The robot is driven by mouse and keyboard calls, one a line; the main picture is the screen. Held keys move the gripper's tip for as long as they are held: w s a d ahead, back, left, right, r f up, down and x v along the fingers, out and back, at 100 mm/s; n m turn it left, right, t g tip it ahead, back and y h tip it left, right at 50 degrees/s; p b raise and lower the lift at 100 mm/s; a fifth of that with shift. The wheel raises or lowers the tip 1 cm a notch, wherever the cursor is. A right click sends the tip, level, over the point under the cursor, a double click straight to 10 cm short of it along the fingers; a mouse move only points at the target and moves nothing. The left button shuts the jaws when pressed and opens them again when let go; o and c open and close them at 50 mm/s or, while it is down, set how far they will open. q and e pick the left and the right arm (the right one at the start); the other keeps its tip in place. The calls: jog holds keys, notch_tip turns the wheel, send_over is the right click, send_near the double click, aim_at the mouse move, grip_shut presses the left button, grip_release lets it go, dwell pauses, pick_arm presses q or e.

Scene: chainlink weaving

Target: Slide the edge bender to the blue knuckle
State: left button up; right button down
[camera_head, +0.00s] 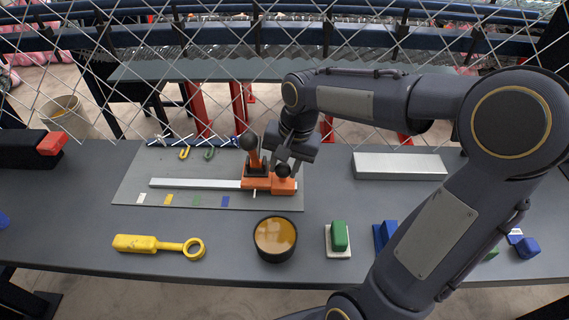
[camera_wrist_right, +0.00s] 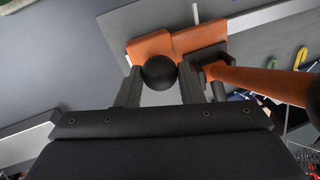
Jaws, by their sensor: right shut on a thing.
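The orange edge bender (camera_head: 258,184) sits at the right end of a pale metal rail (camera_head: 195,183) on a grey plate (camera_head: 140,170). It has a tall lever with a black ball and a smaller black knob (camera_wrist_right: 160,72). My right gripper (camera_head: 283,164) reaches down from above and is shut on that small knob; the wrist view shows its fingers either side of it. Yellow (camera_head: 184,153) and green (camera_head: 209,154) hooked knuckles stand behind the rail. A blue mark (camera_head: 225,201) lies in front, left of the bender's small pale pointer. I cannot clearly make out a blue knuckle. My left gripper is out of view.
A yellow ring-ended tool (camera_head: 160,244), a black bowl with amber contents (camera_head: 275,238) and a green block on a pale base (camera_head: 339,237) lie nearer. A pale metal bar (camera_head: 399,166) lies to the right. Chain-link mesh hangs behind. The rail left of the bender is clear.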

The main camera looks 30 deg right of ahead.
aim_at(254, 160)
jog(key=w+a, duration=0.1)
jog(key=a, duration=0.1)
jog(key=w+a, duration=0.1)
jog(key=a, duration=0.1)
jog(key=w+a, duration=0.1)
jog(key=a, duration=0.1)
jog(key=shift+w, duration=0.4)
jog(key=c, duration=1.3)
grip_release()
jog(key=shift+r, duration=0.1)
jog(key=r, duration=0.5)
jog(key=s+d+r, duration=0.1)
jog(key=r, duration=0.1)
jog(key=shift+r, duration=0.3)
jog(key=shift+s, duration=0.1)
